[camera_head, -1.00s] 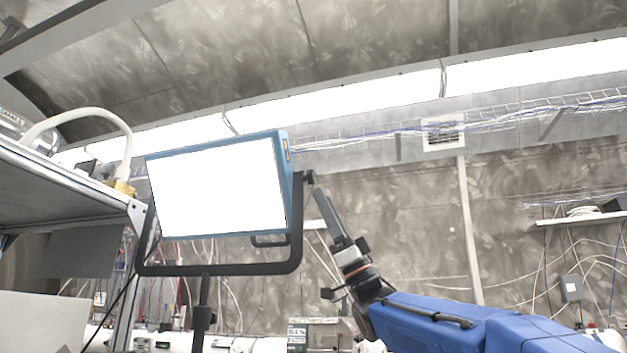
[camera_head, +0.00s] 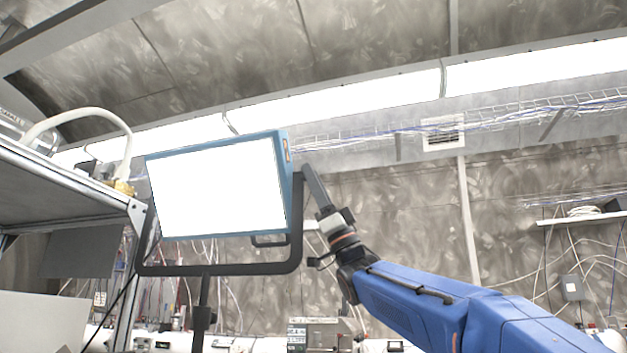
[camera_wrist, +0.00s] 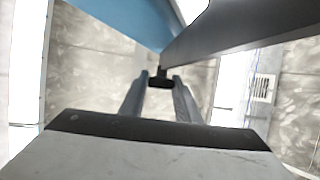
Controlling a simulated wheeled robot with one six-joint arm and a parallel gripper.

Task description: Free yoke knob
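A lit panel light (camera_head: 220,188) with a blue housing hangs tilted in a black U-shaped yoke (camera_head: 220,269) on a stand. The black yoke knob (camera_wrist: 160,79) sticks out from the yoke arm (camera_wrist: 235,28) in the wrist view. My gripper (camera_wrist: 160,82) is open, with one finger on each side of the knob near the fingertips. A gap shows beside the knob; I cannot tell whether either finger touches it. In the head view my gripper (camera_head: 308,172) is at the top right corner of the yoke and hides the knob.
A metal shelf (camera_head: 65,170) with a pale hose (camera_head: 90,112) stands at the left. Cables and equipment line the back wall. A wall shelf (camera_head: 580,218) is at the right. The space right of the light, above my arm, is clear.

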